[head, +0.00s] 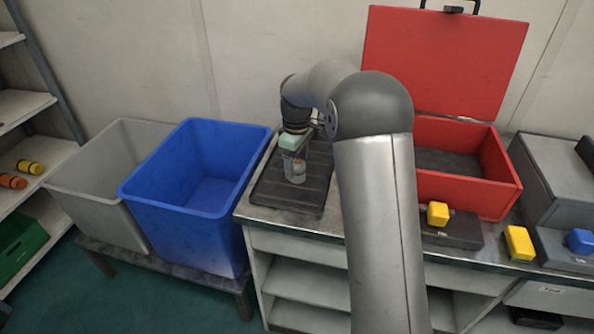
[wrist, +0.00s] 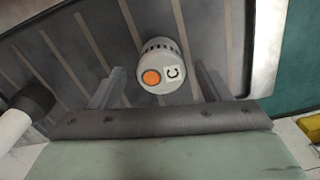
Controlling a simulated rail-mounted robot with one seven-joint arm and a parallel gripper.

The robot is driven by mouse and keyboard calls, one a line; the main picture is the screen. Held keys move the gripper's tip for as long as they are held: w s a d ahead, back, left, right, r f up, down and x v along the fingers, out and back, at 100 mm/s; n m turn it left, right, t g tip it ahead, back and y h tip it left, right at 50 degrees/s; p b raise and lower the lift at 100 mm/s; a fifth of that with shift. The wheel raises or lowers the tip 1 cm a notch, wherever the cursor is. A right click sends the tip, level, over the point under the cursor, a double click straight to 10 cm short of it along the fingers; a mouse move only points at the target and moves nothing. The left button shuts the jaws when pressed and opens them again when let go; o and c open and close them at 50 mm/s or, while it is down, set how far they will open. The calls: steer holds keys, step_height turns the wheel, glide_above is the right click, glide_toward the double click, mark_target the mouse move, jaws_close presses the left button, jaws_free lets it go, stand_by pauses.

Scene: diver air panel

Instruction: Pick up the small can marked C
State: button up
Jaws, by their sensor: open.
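The small can marked C (wrist: 161,66) stands on the dark ribbed mat (wrist: 93,42), seen from above in the wrist view. In the head view the can (head: 295,172) shows below my gripper (head: 293,158). In the wrist view my gripper (wrist: 155,90) is open, with one finger on each side of the can and a gap to each. The can's lower part is partly hidden.
A blue bin (head: 195,190) and a grey bin (head: 85,175) stand left of the counter. A red box (head: 497,180) with raised lid is to the right. In the wrist view a dark round-ended object (wrist: 32,100) lies at the left. The mat around the can is otherwise mostly clear.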

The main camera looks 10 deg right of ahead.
steer(key=shift+f, duration=1.45)
steer(key=c, duration=1.1)
steer(key=shift+r, duration=0.15)
